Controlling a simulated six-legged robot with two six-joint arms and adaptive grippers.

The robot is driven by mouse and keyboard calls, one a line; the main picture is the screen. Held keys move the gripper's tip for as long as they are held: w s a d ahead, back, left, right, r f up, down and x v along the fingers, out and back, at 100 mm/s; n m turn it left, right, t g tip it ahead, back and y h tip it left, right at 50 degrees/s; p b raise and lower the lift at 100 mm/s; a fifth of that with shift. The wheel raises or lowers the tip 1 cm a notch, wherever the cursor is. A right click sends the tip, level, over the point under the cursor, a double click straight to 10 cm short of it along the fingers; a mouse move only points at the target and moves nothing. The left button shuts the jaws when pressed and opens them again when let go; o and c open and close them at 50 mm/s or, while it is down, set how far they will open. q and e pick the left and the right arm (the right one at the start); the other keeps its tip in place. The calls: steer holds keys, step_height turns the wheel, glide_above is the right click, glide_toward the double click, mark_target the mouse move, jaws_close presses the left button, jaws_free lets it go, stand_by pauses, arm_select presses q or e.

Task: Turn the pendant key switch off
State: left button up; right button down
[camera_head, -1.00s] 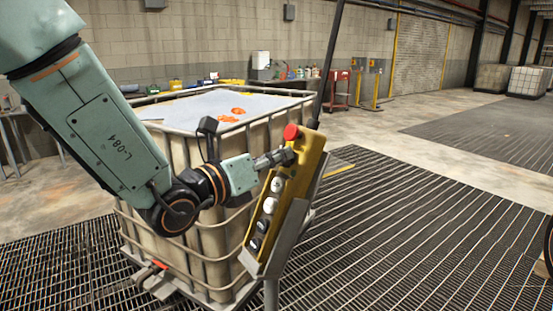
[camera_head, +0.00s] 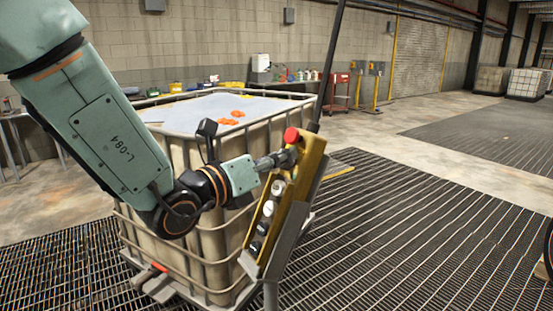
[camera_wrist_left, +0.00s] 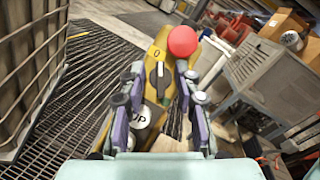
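The yellow pendant (camera_head: 311,160) leans in a grey holder, with a red mushroom button at its top and several round buttons below. In the left wrist view the key switch (camera_wrist_left: 160,77) is a dark upright key near a "0" mark, just below the red button (camera_wrist_left: 183,41). My left gripper (camera_head: 284,158) is at the upper part of the pendant; in the left wrist view its fingers (camera_wrist_left: 160,73) are apart, one on each side of the key. I cannot tell whether they touch it. In the head view the gripper hides the key. My right gripper is not in view.
A caged white tank (camera_head: 190,110) with orange pieces on top stands right behind my left arm. A dark cable or pole (camera_head: 329,65) rises above the pendant. Grated floor (camera_head: 430,220) lies open to the right. A red cart (camera_head: 338,90) stands far back.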

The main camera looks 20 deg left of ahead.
arm_select(q)
steer(key=shift+s, duration=0.1)
steer(key=v, duration=0.7)
steer(key=shift+s, duration=0.15)
stand_by(0.5)
steer(key=shift+a, duration=0.1)
